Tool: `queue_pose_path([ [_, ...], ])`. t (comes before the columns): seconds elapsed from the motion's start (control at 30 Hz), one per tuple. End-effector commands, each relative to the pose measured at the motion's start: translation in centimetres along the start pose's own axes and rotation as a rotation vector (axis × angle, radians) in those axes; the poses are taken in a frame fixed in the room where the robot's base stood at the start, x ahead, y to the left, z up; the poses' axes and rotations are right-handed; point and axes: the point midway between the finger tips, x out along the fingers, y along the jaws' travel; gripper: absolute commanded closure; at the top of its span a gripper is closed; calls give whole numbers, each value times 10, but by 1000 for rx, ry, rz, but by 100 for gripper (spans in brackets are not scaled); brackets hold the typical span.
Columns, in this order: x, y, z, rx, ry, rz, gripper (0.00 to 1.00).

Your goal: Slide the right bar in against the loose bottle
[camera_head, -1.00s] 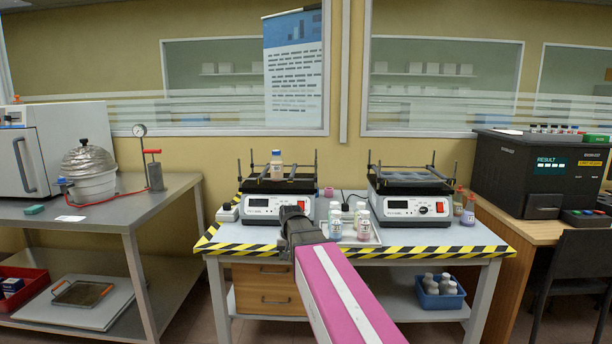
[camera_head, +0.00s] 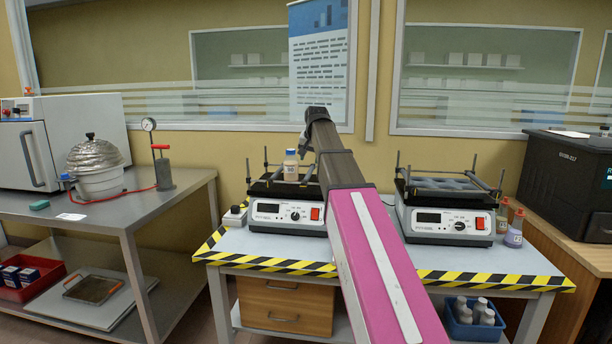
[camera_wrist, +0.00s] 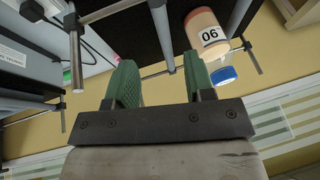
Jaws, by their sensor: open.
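The loose bottle (camera_head: 290,166) stands upright on the left shaker (camera_head: 287,213). It has peach contents and a label. In the wrist view the bottle (camera_wrist: 207,38) appears upside down, with a blue cap and a numbered label, beside the right finger. A grey bar (camera_wrist: 162,32) runs on its left side there, ending near the gap between the fingertips; another bar (camera_wrist: 238,17) lies on its other side. My gripper (camera_wrist: 159,62) is open with green fingers, and no grip on a bar shows. In the head view my arm hides the right part of the left shaker.
A second shaker (camera_head: 445,212) stands to the right, with an empty-looking rack. Corner posts rise around both racks. Two bottles (camera_head: 509,223) stand at the bench's right. A blue crate (camera_head: 476,319) is below. A domed vessel (camera_head: 97,168) is on the left table.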

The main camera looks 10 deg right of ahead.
Motion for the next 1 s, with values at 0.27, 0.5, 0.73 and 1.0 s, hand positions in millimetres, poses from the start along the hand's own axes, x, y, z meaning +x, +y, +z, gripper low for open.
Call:
queue_pose_path([
  [0.27, 28, 0, 0, 1, -1, 0, 52],
  [0.5, 70, 0, -1, 0, -1, 0, 52],
  [0.73, 98, 0, -1, 0, 0, 0, 52],
  [1.0, 107, 0, 0, 0, 0, 0, 52],
])
